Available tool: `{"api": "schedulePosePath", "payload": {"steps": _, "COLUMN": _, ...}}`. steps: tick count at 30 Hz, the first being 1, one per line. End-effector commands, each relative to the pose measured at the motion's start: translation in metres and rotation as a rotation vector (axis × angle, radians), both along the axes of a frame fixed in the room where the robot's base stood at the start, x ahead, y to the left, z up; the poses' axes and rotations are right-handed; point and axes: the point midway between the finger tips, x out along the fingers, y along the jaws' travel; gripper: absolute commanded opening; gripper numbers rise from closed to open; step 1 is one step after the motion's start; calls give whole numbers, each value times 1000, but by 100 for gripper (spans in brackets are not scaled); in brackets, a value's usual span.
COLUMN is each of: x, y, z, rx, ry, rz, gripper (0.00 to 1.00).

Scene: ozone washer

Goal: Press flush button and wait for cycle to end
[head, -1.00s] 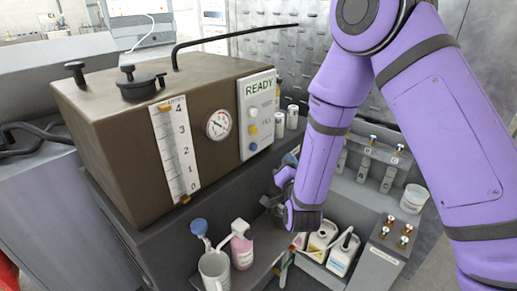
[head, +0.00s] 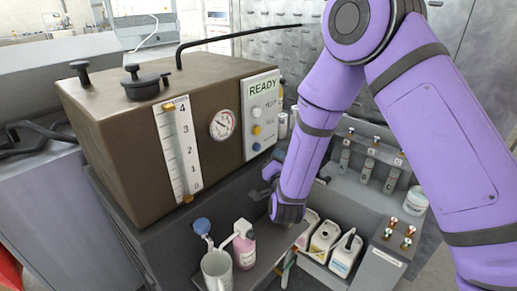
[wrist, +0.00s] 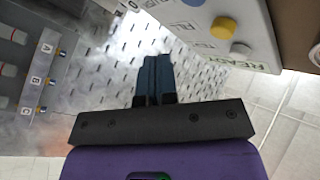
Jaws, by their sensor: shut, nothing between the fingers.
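The brown washer unit (head: 150,115) carries a white control panel (head: 261,90) on its front right, with READY on its display (head: 263,88). Below the display are a white button (head: 257,111), a yellow button (head: 257,130) and a blue button (head: 257,147); their small labels are hard to read. In the wrist view the panel tilts at upper right, with its yellow button (wrist: 223,27) and a blue button (wrist: 194,2) cut by the top edge. My gripper (head: 270,172) is below and just right of the panel, apart from the buttons. Its fingers (wrist: 156,62) are shut and empty.
White jugs (head: 325,238), a valve box (head: 385,250) and a white cup (head: 415,200) are at right. A black pipe (head: 235,36) arches over the unit's top.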

Motion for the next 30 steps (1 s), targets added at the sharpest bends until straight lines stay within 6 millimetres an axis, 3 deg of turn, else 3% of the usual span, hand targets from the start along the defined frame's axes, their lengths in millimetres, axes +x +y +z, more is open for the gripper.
{"api": "schedulePosePath", "payload": {"steps": 12, "x": 21, "y": 27, "z": 0, "rx": 1, "ry": -1, "rz": 0, "gripper": 0}}
{"api": "schedulePosePath", "payload": {"steps": 30, "x": 23, "y": 29, "z": 0, "rx": 0, "ry": -1, "rz": -1, "gripper": 0}}
